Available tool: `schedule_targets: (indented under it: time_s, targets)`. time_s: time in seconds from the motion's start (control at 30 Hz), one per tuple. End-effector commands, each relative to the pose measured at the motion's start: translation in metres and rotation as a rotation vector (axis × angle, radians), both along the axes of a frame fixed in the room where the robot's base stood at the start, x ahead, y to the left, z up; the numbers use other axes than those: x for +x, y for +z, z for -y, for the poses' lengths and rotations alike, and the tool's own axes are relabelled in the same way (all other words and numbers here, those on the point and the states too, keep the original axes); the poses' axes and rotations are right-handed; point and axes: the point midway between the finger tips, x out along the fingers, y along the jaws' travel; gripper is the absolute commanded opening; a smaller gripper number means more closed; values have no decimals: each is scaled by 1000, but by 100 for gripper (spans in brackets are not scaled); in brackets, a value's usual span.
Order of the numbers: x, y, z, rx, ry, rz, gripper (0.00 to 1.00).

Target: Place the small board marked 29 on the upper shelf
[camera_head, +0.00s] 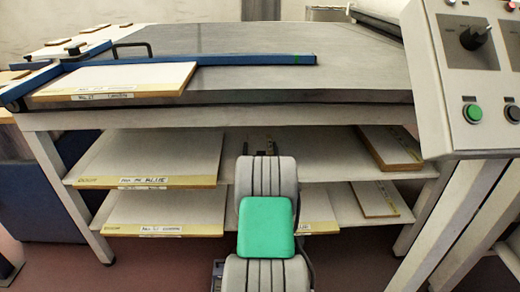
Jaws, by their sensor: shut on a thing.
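My gripper (259,148) is mostly hidden behind my own grey and green arm, and only small dark parts show above it. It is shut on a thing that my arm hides. The upper shelf (300,168) under the table has a large board (150,158) at left, a small board (391,148) at right and bare room between them. On the lower shelf, a pale board with a yellow edge (318,214) shows partly, just right of my arm. I cannot read a 29 on any label.
The lower shelf (343,205) also bears a large board (165,212) at left and a small board (377,198) at right. Above is the grey table top (260,75) with a blue frame (240,60) and a board (120,80). A control box (470,100) stands at right.

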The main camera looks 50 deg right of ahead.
Motion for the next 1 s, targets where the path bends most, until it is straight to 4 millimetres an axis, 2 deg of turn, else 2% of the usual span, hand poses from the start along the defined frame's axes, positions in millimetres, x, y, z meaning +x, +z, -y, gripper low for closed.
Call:
schedule_targets:
  time_s: [0.37, 0.4, 0.47, 0.73, 0.87, 1.0]
  targets:
    - [0, -10, 0, 2, 0, -2, 40]
    - [0, -11, -1, 4, 0, -3, 94]
    - [-1, -12, -1, 5, 0, -5, 99]
    - [-1, -14, -2, 11, 0, -9, 100]
    - [-2, 0, -2, 11, 0, -10, 100]
    - [-22, 3, -26, 10, 0, -9, 100]
